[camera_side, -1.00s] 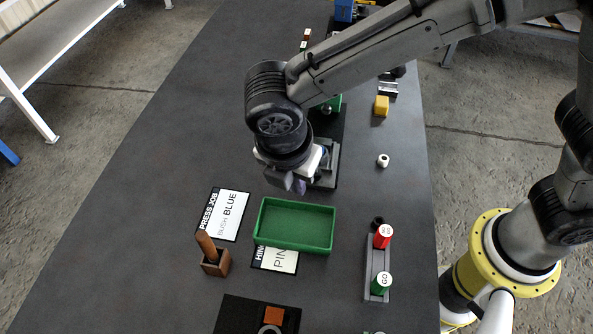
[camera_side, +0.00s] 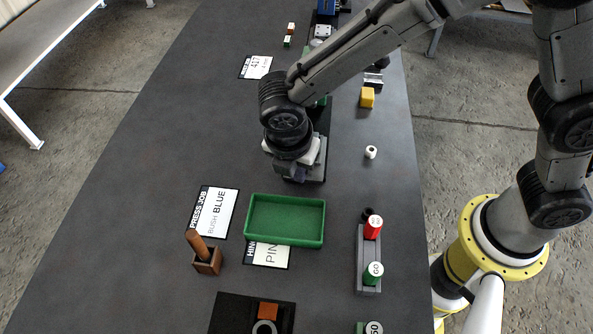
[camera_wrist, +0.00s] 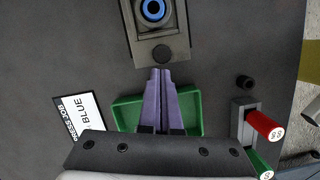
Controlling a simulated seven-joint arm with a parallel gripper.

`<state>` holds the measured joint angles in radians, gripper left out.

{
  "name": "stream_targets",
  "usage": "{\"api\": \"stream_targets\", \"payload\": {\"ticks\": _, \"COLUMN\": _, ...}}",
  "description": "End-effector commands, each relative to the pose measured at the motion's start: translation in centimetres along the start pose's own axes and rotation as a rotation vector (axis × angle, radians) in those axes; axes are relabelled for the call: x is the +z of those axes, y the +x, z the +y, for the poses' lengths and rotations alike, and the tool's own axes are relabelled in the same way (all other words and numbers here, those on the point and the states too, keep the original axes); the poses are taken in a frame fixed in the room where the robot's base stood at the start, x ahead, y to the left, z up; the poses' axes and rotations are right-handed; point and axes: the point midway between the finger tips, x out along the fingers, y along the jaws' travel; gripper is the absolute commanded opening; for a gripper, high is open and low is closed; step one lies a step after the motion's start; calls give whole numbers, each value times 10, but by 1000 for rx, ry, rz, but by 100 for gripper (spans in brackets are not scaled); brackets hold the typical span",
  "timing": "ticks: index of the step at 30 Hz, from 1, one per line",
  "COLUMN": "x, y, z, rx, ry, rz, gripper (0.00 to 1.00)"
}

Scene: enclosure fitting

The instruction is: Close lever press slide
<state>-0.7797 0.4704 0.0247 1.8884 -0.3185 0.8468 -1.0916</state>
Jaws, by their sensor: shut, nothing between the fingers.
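The press slide (camera_wrist: 172,48) is a grey plate with a blue ring (camera_wrist: 153,9) in a round dark seat, at the top of the wrist view. In the side view its grey edge (camera_side: 320,162) shows beside my gripper, on a dark base, and my arm hides much of the press. My gripper (camera_wrist: 161,71) is shut and empty, its purple fingers together. In the wrist view the fingertips are just below the slide's near end, by a dark round spot on it. I cannot tell whether they touch. In the side view the gripper (camera_side: 297,178) is low beside the slide.
A green tray (camera_side: 285,242) lies close in front of the gripper. A "BUSH BLUE" card (camera_side: 214,212), a wooden block with a handle (camera_side: 207,262) and a red-and-green button stand (camera_side: 361,258) stand around it. A white piece (camera_side: 371,152) and yellow block (camera_side: 367,97) are right of the press.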

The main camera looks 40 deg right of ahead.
Motion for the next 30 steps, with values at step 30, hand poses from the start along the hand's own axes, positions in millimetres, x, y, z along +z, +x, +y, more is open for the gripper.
{"api": "stream_targets", "payload": {"ticks": 30, "x": 108, "y": 27, "z": 30, "rx": 0, "ry": -1, "rz": -4, "gripper": 0}}
